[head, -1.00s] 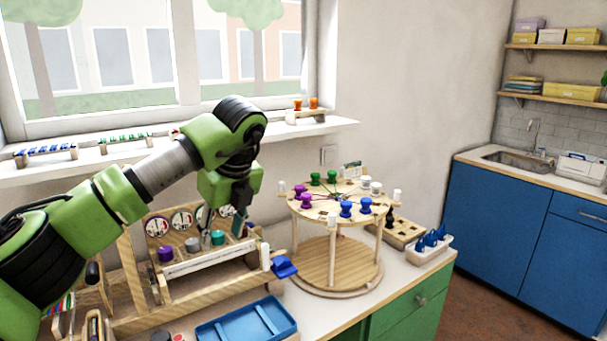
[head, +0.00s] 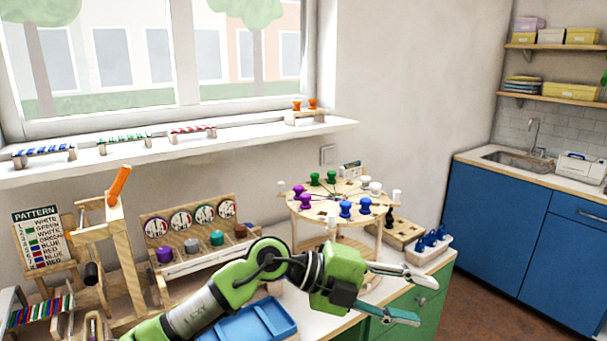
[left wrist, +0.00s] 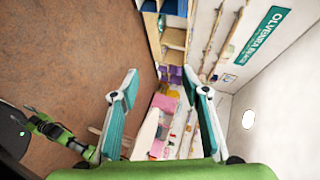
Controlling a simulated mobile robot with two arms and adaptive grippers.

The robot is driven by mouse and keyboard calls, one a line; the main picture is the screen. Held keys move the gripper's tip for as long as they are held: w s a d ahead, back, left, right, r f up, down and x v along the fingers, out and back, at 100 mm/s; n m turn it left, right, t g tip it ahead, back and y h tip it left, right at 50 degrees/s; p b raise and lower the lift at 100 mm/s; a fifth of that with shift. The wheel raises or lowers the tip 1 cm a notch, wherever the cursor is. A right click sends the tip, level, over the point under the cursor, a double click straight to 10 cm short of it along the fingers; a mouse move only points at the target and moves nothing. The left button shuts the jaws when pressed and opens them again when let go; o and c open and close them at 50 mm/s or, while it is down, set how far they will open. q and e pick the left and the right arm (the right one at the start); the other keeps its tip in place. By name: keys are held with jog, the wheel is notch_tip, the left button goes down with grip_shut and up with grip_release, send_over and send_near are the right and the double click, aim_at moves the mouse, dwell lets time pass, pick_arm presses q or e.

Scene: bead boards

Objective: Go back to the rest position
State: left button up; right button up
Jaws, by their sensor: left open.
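My left arm reaches in from the lower left of the head view, and my left gripper (head: 408,293) is at its right end, in front of the round wooden stand. Its two fingers are apart with nothing between them. In the left wrist view the open fingers of my left gripper (left wrist: 165,90) frame a distant floor and shelving. My right gripper does not show in the head view.
The round stand (head: 327,209) with coloured pegs is behind my left gripper. A blue tray (head: 250,325) lies beneath my left forearm. A rack with dials (head: 190,262) stands at the back. A white holder with blue pieces (head: 430,248) is on the right. The floor at right is clear.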

pick_arm(q)
jog(key=a+r+n+t+h, duration=0.4)
jog(key=r+n+t+h, duration=0.35)
jog(key=r, duration=0.25)
jog(key=w+a+f+n+t+y, duration=0.1)
jog(key=w+a+n+t+y, duration=0.55)
jog(key=a+n+t, duration=0.35)
jog(key=a+f+n+y, duration=1.4)
jog(key=a+f, duration=0.2)
jog(key=f, duration=0.3)
jog(key=s+a+f+n+g+y, duration=0.15)
jog(key=s+a+f+g, duration=0.45)
jog(key=s+f, duration=0.6)
jog(key=s+a+f+g, duration=0.1)
jog(key=s+f+g, duration=0.4)
jog(key=s, duration=0.5)
jog(key=s+a+f+g, duration=0.2)
jog(key=s+f+g, duration=0.1)
jog(key=s+f, duration=0.5)
notch_tip(320, 180, down, 23)
jog(key=s+m+g, duration=0.1)
jog(key=s, duration=0.2)
jog(key=s+a+f+g, duration=0.1)
jog(key=s+a+f, duration=0.1)
jog(key=s+f, duration=1.5)
jog(key=shift+a+f, duration=0.2)
jog(key=shift+a, duration=0.15)
